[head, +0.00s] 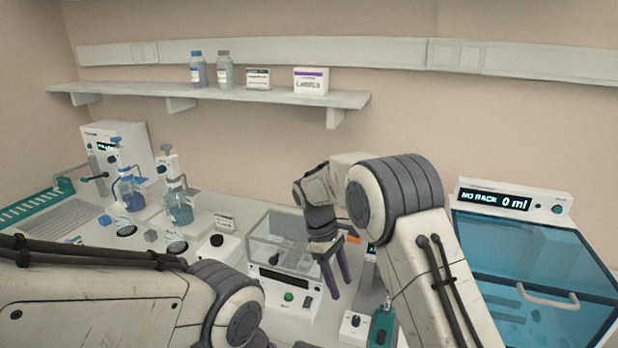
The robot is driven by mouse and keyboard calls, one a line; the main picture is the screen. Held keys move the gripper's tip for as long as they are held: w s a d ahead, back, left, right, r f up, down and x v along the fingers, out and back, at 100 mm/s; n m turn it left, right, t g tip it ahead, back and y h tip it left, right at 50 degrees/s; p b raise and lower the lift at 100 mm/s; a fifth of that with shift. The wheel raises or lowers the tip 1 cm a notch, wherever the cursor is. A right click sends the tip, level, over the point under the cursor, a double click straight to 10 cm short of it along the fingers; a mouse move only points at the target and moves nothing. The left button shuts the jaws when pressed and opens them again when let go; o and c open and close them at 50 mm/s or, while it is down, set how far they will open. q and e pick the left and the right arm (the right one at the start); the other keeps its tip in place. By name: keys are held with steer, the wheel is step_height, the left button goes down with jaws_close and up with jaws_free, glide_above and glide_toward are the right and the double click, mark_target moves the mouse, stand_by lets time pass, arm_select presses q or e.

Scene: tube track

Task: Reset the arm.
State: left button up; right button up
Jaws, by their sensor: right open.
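My right arm comes in from the lower right and bends over the bench. Its right gripper (333,273) points down, fingers apart and empty, in front of the right side of a clear-lidded box device (283,235). My left arm crosses the lower left of the head view, and its gripper is out of view below the edge.
A machine with a blue glass front (535,262) and a "NO RACK 0 ml" display stands at the right. Two dispenser bottles (179,207) stand at the left. A shelf (210,96) holds bottles and boxes. A green-topped device (382,326) sits near the right arm.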

steer(key=s+a+r+m+t+y, duration=0.1)
steer(key=s+a+r, duration=0.15)
steer(key=s, duration=0.45)
steer(key=s+a+r+y, duration=0.1)
steer(key=s+a+r, duration=0.15)
steer(key=s, duration=0.55)
steer(key=s+a+r+m+t+y, duration=0.1)
steer(key=s+a+r, duration=0.15)
steer(key=s, duration=0.45)
steer(key=s+d+m+y, duration=0.1)
steer(key=s+d, duration=0.1)
steer(key=s, duration=0.6)
steer(key=shift+s+d+f+t+b, duration=0.25)
steer(key=shift+d+f+t+b, duration=0.05)
steer(key=shift+d+f, duration=0.1)
